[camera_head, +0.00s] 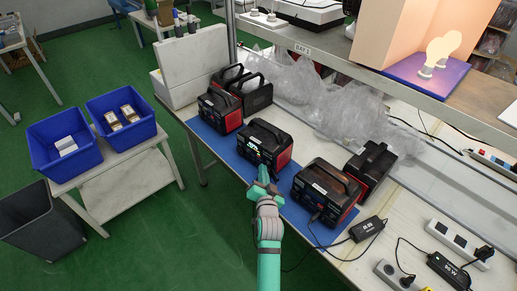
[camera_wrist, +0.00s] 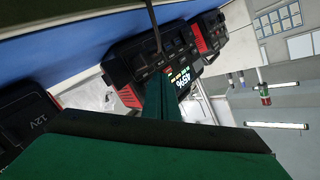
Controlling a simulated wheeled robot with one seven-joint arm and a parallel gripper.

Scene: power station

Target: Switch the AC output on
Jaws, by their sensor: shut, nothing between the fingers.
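A black power station with red sides (camera_head: 266,137) stands on the blue mat (camera_head: 227,146) on the workbench. In the wrist view the same kind of unit (camera_wrist: 140,60) appears sideways, with a lit display (camera_wrist: 184,80) that seems to read 45%, and small buttons and ports on its front. My green gripper (camera_head: 262,174) is shut and empty, its tip at or very near this front panel. In the wrist view my gripper (camera_wrist: 160,92) covers part of the panel beside the display. I cannot tell whether the tip touches a button, and the AC output button is not identifiable.
Another power station (camera_head: 325,190) stands close on the right, with a cable at its front. More units (camera_head: 220,110) stand at the left. Behind lies clear plastic wrap (camera_head: 330,95). Power strips (camera_head: 458,242) and adapters lie at right. Blue bins (camera_head: 63,145) stand apart at left.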

